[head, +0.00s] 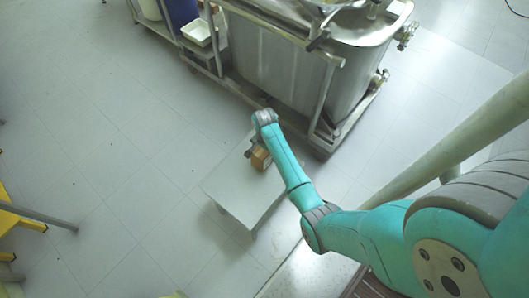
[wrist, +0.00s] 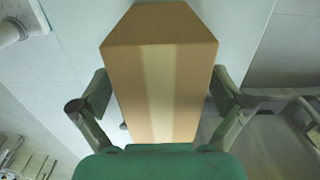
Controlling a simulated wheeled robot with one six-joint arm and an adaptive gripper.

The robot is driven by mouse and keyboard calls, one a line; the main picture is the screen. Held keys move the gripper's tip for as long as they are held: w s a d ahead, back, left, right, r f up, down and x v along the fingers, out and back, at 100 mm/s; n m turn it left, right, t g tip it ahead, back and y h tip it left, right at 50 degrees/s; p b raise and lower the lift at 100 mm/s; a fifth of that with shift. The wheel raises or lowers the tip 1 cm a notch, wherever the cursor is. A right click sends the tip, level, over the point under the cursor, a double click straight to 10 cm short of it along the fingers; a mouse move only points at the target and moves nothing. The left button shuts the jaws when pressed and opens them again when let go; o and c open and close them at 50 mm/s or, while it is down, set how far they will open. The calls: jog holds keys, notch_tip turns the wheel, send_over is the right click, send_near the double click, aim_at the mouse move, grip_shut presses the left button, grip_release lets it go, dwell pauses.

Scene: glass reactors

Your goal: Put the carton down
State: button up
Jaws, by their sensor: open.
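The carton (wrist: 158,75) is a brown box with a paler tape stripe, filling the middle of the wrist view. In the head view the carton (head: 261,158) is small and partly hidden by my arm, over a low grey table (head: 240,200). My gripper (wrist: 160,95) is open, with one finger on each side of the carton. A gap shows beside the fingers, though I cannot tell if either touches it. The carton appears to rest on the table top; its underside is hidden.
A large steel vessel (head: 290,65) on a wheeled frame stands just behind the table. A shelf with a white tray (head: 197,32) is at upper left. A yellow stand (head: 20,215) is at the left edge. The floor (head: 110,130) between is clear.

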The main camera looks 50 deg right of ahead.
notch_tip(320, 180, up, 11)
jog(key=shift+f, duration=0.1)
jog(key=shift+s+f, duration=0.1)
jog(key=s+a+f+n+t+h, duration=0.1)
jog(key=s+a+f+n+t, duration=0.25)
jog(key=s+a+f, duration=0.3)
jog(key=s+a+r+n+t, duration=0.25)
jog(key=s+a+n, duration=0.25)
jog(key=s+a, duration=0.35)
jog(key=s+a+r+n+t, duration=0.2)
jog(key=s+r, duration=0.3)
jog(key=r, duration=0.4)
jog(key=s+a+r+n+t, duration=0.2)
jog(key=s+r+n+t, duration=0.2)
jog(key=r, duration=0.5)
jog(key=s+a+r+n+t+y, duration=0.1)
jog(key=s+a+r+n+t, duration=0.1)
jog(key=s+r, duration=0.6)
jog(key=shift+a+r+n+t, duration=0.35)
jog(key=shift+r+n+t, duration=0.1)
jog(key=shift+r, duration=0.15)
jog(key=shift+s, duration=0.1)
